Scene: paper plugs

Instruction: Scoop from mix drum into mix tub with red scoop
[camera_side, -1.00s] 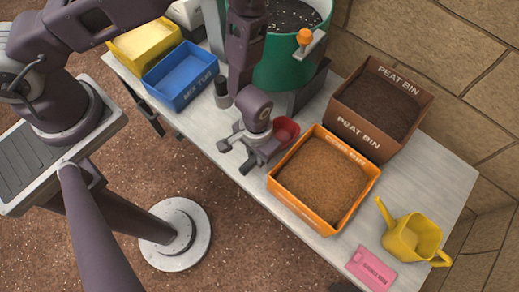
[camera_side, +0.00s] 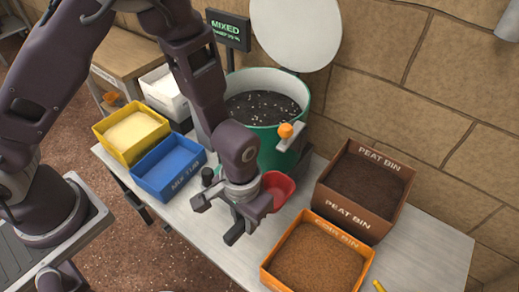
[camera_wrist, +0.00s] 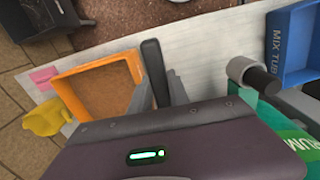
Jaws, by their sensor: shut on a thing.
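My gripper (camera_side: 236,218) is low over the table, beside the red scoop (camera_side: 279,186). In the wrist view, its fingers (camera_wrist: 160,92) are shut on a dark handle (camera_wrist: 152,60), apparently the scoop's. The red bowl is partly hidden by my gripper in the side view and does not show in the wrist view. I cannot tell whether it clears the table. The green mix drum (camera_side: 290,150) stands open behind, holding dark mix with white specks (camera_side: 262,108). The blue mix tub (camera_side: 168,168) is left of the drum and looks empty; it also shows in the wrist view (camera_wrist: 286,45).
The orange bin (camera_side: 345,235) and brown peat bin (camera_side: 372,208) stand right. A yellow bin (camera_side: 118,148) and white bin (camera_side: 165,92) are left. An orange-knobbed lever (camera_side: 288,134) juts from the drum. A dark cylinder (camera_side: 208,177) stands near the tub. A yellow scoop (camera_wrist: 45,118) and pink card (camera_wrist: 42,76) lie farther off.

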